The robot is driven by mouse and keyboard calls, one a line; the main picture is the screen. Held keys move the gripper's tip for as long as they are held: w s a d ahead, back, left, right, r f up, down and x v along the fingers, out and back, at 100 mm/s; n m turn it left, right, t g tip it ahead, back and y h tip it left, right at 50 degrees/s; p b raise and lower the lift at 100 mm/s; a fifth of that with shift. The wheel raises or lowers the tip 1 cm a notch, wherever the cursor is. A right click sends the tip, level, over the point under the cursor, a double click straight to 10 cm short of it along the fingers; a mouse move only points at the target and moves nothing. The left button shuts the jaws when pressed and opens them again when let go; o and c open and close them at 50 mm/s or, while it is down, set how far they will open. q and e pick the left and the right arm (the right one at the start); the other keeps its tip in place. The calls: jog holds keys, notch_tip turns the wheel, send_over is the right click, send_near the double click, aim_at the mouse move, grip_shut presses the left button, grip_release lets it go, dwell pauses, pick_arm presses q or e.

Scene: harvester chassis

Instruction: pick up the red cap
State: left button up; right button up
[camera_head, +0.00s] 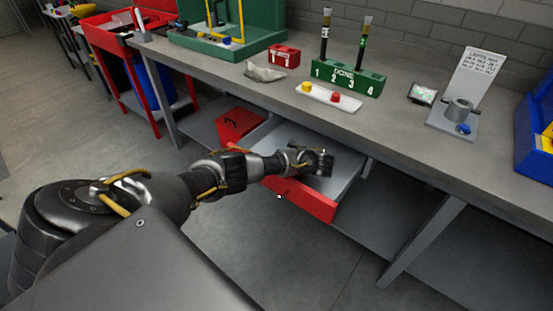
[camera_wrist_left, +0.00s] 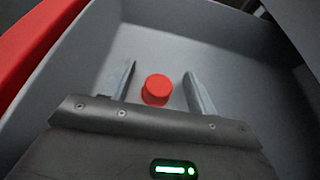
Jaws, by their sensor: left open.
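A red cap (camera_wrist_left: 157,89) lies on the grey floor of an open drawer (camera_head: 310,202) with a red front. In the left wrist view it sits between the two fingers, with a gap on each side. My left gripper (camera_head: 322,163) reaches into the drawer from above and is open (camera_wrist_left: 159,68). In the head view the cap in the drawer is hidden by the gripper. My right gripper is not in view.
The bench top (camera_head: 400,130) overhangs the back of the drawer. On it stand a green numbered rack (camera_head: 348,80), a small red block (camera_head: 284,57) and a metal fixture (camera_head: 459,110). A red box (camera_head: 238,122) stands on the lower shelf left of the drawer.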

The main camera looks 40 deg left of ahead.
pick_arm(q)
jog(key=shift+s+a+f, duration=0.1)
jog(key=shift+a+f, duration=0.1)
jog(key=shift+a, duration=0.1)
jog(key=c, duration=1)
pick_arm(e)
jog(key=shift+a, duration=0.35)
pick_arm(q)
jog(key=shift+c, duration=0.2)
